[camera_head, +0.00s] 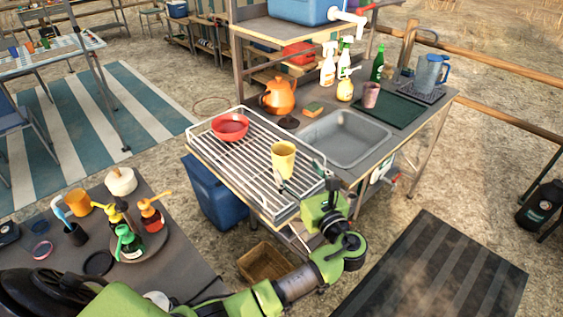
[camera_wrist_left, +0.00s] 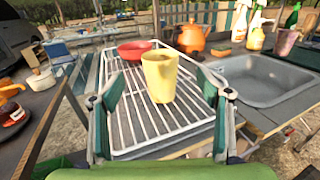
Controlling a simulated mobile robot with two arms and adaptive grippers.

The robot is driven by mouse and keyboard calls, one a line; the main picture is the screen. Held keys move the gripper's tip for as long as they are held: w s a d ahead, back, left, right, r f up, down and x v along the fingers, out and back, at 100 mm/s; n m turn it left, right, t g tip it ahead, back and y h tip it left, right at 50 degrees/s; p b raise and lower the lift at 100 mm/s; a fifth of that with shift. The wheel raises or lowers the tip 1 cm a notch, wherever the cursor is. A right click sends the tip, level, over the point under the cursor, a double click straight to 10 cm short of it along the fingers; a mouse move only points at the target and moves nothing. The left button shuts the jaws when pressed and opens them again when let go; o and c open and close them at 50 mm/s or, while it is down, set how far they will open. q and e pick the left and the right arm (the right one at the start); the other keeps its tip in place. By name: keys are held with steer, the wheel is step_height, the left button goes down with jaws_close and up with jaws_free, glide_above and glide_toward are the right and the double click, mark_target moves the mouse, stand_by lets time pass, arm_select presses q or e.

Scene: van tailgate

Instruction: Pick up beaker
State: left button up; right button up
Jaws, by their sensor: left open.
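A yellow beaker (camera_head: 283,158) stands upright on the white wire drying rack (camera_head: 205,148), near the rack's right side in the head view. My left gripper (camera_head: 300,177) is open at the near side of the beaker, its fingers pointing towards it. In the left wrist view the beaker (camera_wrist_left: 159,78) shows between and beyond the two open fingers (camera_wrist_left: 158,84), with nothing held. Whether a finger touches it cannot be told. My right gripper is not in view.
A red bowl (camera_head: 230,127) sits on the rack behind the beaker. An orange kettle (camera_head: 279,97), a sponge (camera_head: 313,108), a grey sink (camera_head: 346,139) and a pink cup (camera_head: 371,95) are farther right. A side table (camera_head: 180,262) holds several bottles at left.

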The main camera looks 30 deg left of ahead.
mark_target(288, 159)
arm_select(q)
steer(key=x, duration=0.1)
steer(key=b+x, duration=0.1)
steer(key=x, duration=0.3)
steer(key=shift+f+b, duration=0.3)
steer(key=shift+b, duration=0.1)
steer(key=shift+w+a, duration=0.2)
steer(key=shift+a, duration=0.05)
steer(key=shift+w+a+f+b, duration=0.1)
steer(key=shift+w+a+b, duration=0.25)
steer(key=shift+b, duration=0.35)
steer(key=b+x, duration=0.3)
steer(key=x, duration=0.1)
steer(key=shift+f, duration=0.25)
steer(key=shift+w+a+r, duration=0.1)
steer(key=shift+a+r, duration=0.05)
steer(key=shift+c, duration=0.5)
steer(key=c, duration=1.1)
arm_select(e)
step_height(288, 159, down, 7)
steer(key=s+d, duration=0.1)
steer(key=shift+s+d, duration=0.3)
